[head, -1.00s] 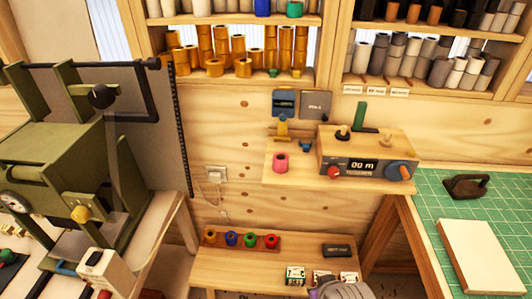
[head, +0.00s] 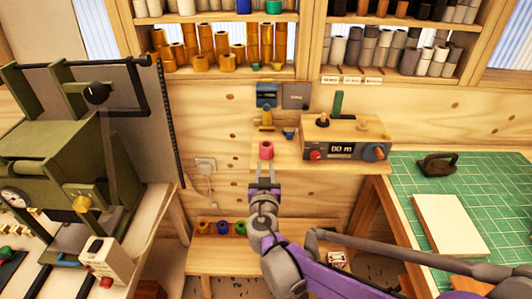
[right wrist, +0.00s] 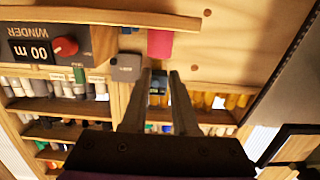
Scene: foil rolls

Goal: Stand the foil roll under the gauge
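The pinkish-red foil roll (head: 266,150) stands upright on the small wooden wall shelf (head: 292,163), near its left end. In the right wrist view the roll (right wrist: 160,43) appears upside down, just beyond the fingertips. A blue gauge-like box (head: 267,94) with a small display hangs on the wall above the shelf, with a yellow bracket (head: 266,119) below it. My right gripper (head: 265,170) is in front of the roll, its fingers apart and nothing between them. The fingers also show apart in the right wrist view (right wrist: 159,74). My left gripper is not in view.
The winder box (head: 345,139) stands on the shelf right of the roll. A grey plate (head: 296,95) hangs beside the blue box. Several coloured rolls (head: 223,228) sit on a lower bench, partly hidden by my arm. A green machine (head: 60,150) stands at the left.

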